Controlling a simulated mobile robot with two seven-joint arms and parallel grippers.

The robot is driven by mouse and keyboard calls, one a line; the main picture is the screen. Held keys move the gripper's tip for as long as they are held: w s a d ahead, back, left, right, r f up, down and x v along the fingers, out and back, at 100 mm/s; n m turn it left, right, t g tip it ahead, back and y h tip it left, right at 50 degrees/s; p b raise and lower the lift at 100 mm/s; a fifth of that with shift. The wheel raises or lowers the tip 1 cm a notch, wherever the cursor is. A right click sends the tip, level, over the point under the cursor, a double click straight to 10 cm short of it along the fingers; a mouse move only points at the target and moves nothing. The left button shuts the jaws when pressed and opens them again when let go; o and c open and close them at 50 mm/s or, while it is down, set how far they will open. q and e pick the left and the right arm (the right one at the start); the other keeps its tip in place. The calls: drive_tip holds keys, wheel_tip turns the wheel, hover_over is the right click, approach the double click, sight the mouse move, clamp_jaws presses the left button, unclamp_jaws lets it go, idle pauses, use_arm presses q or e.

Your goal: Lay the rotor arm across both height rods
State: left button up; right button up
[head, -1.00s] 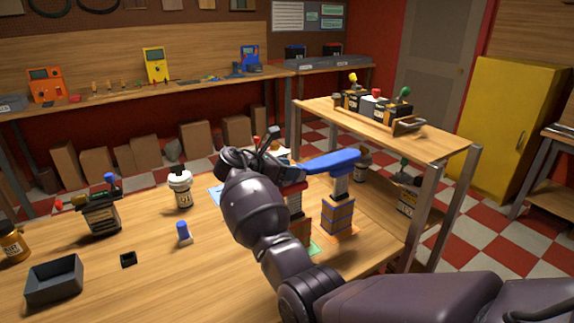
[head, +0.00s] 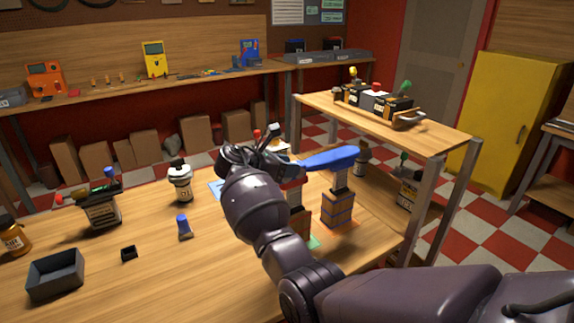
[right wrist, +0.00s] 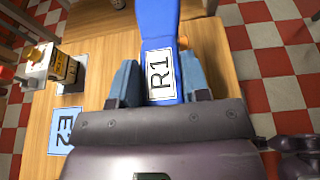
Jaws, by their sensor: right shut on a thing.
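The blue rotor arm (head: 332,158) is in my right gripper (head: 277,158), above the table. In the right wrist view the rotor arm (right wrist: 158,30) carries an R1 label and sits between the two fingers (right wrist: 160,85). In the head view its free end reaches right, over a post (head: 338,205) with a blue and orange patterned base. Whether it touches that post I cannot tell. A second post (head: 297,212) with red on it stands to the left, mostly hidden behind my right arm. My left gripper is out of view.
A wooden shelf unit (head: 440,145) stands at the right.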

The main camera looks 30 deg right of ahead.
drive_tip(key=shift+f, duration=0.1)
drive_tip(key=o, duration=1.2)
drive_tip(key=w+v, duration=0.1)
drive_tip(key=v, duration=0.9)
drive_tip(key=shift+s+a, duration=0.35)
drive_tip(key=shift+s, duration=0.2)
